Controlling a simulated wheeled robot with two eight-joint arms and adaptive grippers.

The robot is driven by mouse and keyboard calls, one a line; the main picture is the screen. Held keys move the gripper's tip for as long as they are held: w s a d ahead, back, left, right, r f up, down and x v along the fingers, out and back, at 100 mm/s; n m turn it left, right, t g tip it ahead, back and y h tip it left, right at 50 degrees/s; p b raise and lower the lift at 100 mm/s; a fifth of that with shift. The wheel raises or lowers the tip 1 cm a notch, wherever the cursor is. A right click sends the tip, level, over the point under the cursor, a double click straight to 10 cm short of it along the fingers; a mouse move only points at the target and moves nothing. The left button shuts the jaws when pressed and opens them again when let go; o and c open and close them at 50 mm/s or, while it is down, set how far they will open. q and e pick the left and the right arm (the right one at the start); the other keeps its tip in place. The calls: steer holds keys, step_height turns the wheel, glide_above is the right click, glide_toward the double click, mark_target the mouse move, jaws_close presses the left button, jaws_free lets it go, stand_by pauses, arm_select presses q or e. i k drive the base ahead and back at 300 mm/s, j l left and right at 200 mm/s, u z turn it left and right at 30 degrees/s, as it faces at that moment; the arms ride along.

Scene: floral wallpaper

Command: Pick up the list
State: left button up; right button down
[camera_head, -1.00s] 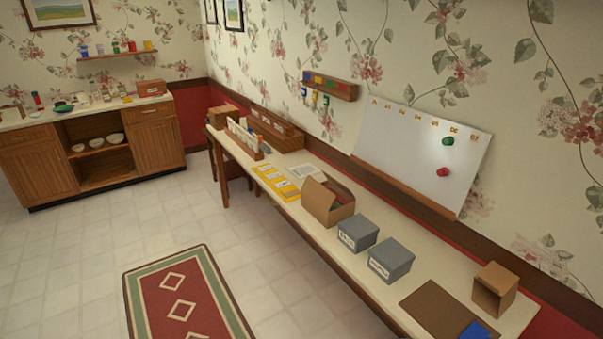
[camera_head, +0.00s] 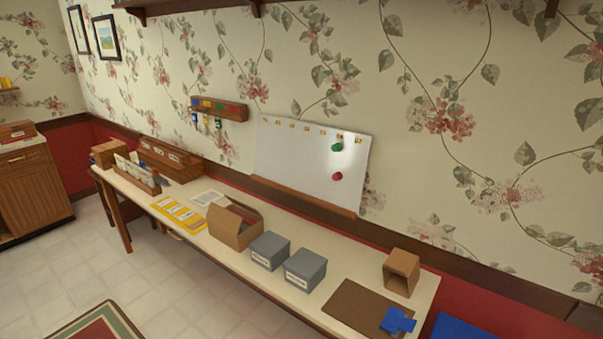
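A white printed sheet (camera_head: 208,198), which looks like the list, lies flat on the long table (camera_head: 292,296). It sits behind the yellow strip (camera_head: 178,212) and left of the open cardboard box (camera_head: 236,226). Its writing is too small to read. Neither of my grippers shows in the head view, and nothing touches the sheet.
Two grey lidded boxes (camera_head: 305,268), a brown mat (camera_head: 356,308) with blue pieces (camera_head: 397,321), and an open wooden box (camera_head: 401,272) stand to the right. A whiteboard (camera_head: 308,160) hangs behind. A wooden cabinet (camera_head: 30,190) is far left.

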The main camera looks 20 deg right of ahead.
mark_target(204, 200)
steer(key=i+j, duration=0.25)
steer(key=i, duration=0.25)
steer(key=i+j, duration=0.2)
steer(key=i, duration=0.3)
steer(key=i+j+z, duration=0.1)
steer(key=i+j, duration=0.15)
steer(key=i, duration=0.25)
steer(key=i+j, duration=0.25)
steer(key=i, duration=0.25)
steer(key=i+j, duration=0.3)
steer(key=i, duration=0.2)
steer(key=i+j, duration=0.25)
steer(key=i, duration=0.2)
steer(key=i+z, duration=0.05)
